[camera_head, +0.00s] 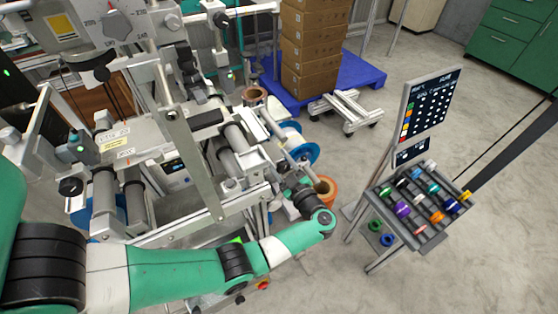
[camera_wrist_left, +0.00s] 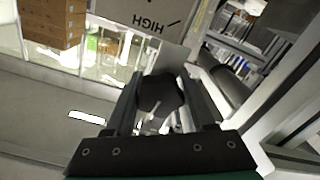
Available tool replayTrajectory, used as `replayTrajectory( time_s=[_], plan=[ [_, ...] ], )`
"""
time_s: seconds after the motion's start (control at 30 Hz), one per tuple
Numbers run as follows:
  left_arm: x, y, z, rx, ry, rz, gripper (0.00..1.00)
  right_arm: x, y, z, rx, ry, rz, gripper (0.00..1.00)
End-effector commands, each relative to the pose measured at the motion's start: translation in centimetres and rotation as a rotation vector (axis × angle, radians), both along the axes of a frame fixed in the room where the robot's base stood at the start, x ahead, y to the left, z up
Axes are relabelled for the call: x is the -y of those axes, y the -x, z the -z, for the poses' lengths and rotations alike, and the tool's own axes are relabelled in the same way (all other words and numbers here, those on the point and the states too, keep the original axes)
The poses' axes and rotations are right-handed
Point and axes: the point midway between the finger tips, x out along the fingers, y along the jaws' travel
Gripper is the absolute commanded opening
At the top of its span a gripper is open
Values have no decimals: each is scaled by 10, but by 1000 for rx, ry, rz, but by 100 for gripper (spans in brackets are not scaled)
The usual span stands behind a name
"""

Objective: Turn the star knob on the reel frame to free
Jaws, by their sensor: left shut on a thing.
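My left gripper (camera_head: 286,168) is at the right side of the reel frame (camera_head: 225,205), with its wrist bent up from the green arm. In the left wrist view, the gripper (camera_wrist_left: 163,85) has its two dark fingers on either side of a dark, rounded knob (camera_wrist_left: 160,98), which I take for the star knob. It is shut on this knob. The knob's lobes and pointing direction are too dark to read. Behind it is a grey plate (camera_wrist_left: 138,18) with the word HIGH upside down and a line mark. In the head view the knob is hidden. My right gripper is not in view.
Rollers and metal bars of the machine crowd the left. A rack of coloured spools (camera_head: 420,230) with a sign board (camera_head: 430,103) stands at right. Cardboard boxes (camera_head: 312,45) sit on a blue pallet (camera_head: 352,72). Floor at lower right is clear.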

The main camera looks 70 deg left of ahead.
Motion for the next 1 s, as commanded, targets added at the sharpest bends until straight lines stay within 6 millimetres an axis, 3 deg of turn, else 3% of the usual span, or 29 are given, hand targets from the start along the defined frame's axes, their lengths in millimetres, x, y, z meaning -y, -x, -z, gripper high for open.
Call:
replayTrajectory(
  time_s=[0.03, 0.07, 0.23, 0.5, 0.63, 1.0],
  plan=[
    [0, 0, 0, 0, 0, 0, 0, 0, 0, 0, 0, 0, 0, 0],
    [0, 0, 0, 0, 0, 0, 56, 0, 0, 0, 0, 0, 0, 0],
    [0, 0, 0, -1, 0, 0, 85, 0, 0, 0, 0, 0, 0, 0],
    [1, 0, 0, -1, 0, 0, 85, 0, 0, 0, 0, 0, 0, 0],
    [11, -2, -1, -2, 1, 3, 85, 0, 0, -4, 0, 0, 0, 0],
    [93, -10, -1, -2, 0, 4, 85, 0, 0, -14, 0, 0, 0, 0]
  ],
)
